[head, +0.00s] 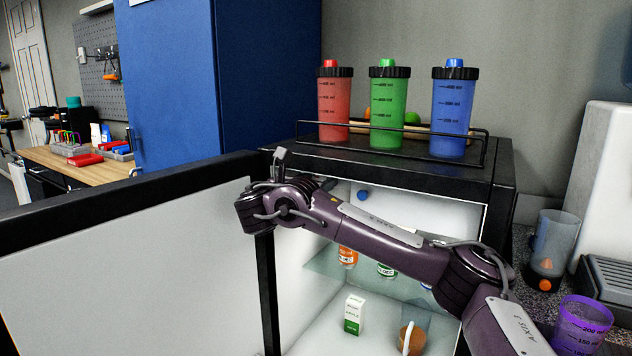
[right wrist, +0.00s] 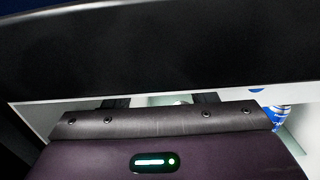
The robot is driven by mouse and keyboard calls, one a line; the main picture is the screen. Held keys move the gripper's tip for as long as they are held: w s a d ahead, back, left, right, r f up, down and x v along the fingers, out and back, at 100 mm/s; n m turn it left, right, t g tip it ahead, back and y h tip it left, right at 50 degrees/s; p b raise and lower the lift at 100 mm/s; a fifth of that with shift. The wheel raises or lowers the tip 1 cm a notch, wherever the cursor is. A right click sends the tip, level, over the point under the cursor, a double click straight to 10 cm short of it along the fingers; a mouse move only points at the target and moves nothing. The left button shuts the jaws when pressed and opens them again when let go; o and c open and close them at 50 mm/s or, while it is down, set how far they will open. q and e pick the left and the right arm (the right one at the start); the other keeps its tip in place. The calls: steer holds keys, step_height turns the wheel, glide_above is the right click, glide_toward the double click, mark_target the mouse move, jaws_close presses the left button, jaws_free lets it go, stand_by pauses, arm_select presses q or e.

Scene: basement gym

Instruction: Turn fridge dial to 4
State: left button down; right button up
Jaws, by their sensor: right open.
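The mini fridge (head: 488,200) stands open, its door (head: 130,250) swung out to the left. The small round blue dial (head: 363,195) is on the white inner wall near the top; its numbers and setting are too small to read. A sliver of blue, likely the dial (right wrist: 256,91), shows in the right wrist view under the dark top edge. My right arm reaches across the fridge opening from the right. My right gripper (right wrist: 160,100) has its two dark fingers apart, left of that blue sliver, with nothing visible between them. The fingertips are partly hidden. My left gripper is out of view.
Red, green and blue shaker bottles (head: 387,110) stand on the fridge top behind a low black rail (head: 400,128). Inside are a glass shelf (head: 325,262) with drinks and a small white-green carton (head: 354,314). A blue cabinet (head: 215,80) is behind; cups (head: 583,325) stand at right.

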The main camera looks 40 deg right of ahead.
steer(key=shift+d, duration=0.15)
steer(key=c, duration=1)
steer(key=shift+o, duration=0.2)
stand_by(0.5)
steer(key=o, duration=1)
steer(key=shift+c, duration=0.2)
steer(key=v, duration=0.8)
